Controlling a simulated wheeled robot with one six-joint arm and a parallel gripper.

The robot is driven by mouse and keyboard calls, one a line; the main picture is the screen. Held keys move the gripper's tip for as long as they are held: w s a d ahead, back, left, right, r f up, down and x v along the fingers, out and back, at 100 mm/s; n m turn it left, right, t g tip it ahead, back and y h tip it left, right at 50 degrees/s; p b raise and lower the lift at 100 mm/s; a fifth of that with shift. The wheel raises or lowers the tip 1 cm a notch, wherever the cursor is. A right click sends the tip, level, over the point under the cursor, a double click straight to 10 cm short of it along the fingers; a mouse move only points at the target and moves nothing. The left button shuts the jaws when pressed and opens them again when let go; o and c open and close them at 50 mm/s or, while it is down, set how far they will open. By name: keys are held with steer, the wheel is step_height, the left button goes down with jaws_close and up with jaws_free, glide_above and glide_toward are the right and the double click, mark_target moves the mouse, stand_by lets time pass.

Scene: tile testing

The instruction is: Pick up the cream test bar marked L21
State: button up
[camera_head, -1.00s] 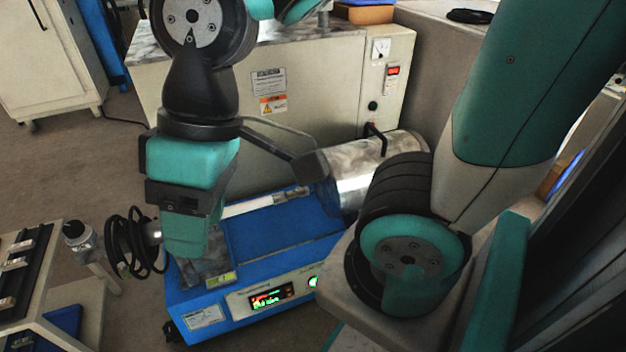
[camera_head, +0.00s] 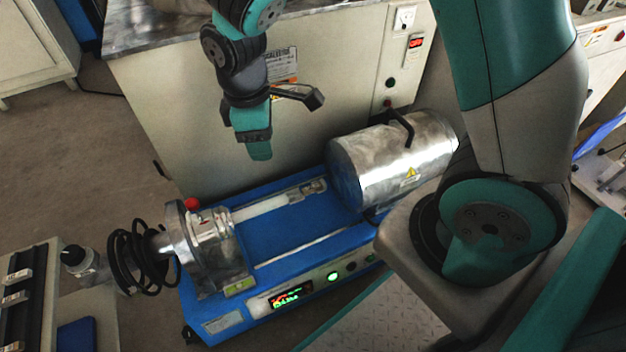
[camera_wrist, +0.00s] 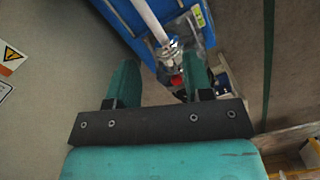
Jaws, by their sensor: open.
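My gripper (camera_head: 262,157) hangs, pointing down, above the rear of the blue machine, in front of the pale cabinet. Its two green fingers are apart and empty in the wrist view (camera_wrist: 160,80). Light labelled pieces (camera_head: 15,298) lie in a dark rack at the left edge of the head view, well to the left of my gripper. Their markings are too small to read, so I cannot tell which is L21. The wrist view does not show the rack.
The blue machine (camera_head: 290,235) holds a white rod (camera_head: 262,207) and a metal clamp at its left end. The pale cabinet (camera_head: 190,120) is behind. A black coiled hose (camera_head: 135,262) lies between rack and machine.

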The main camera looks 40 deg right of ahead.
steer(key=w+d+f+n+h+p, duration=0.1)
steer(key=w+d+f+n+h, duration=0.15)
steer(key=f, duration=0.25)
steer(key=w+d+f+n+h+p, duration=0.1)
steer(key=d+f+n, duration=0.15)
steer(key=f, duration=0.25)
steer(key=b, duration=0.5)
glide_toward(310, 188)
steer(key=f, duration=0.3)
steer(key=shift+d+m+g, duration=0.3)
steer(key=shift+m, duration=0.1)
steer(key=b+x, duration=0.1)
steer(key=x, duration=0.2)
steer(key=b+x, duration=0.2)
steer(key=shift+w+d+f, duration=0.15)
steer(key=shift+d+f, duration=0.2)
steer(key=shift+r, duration=0.1)
jaws_close()
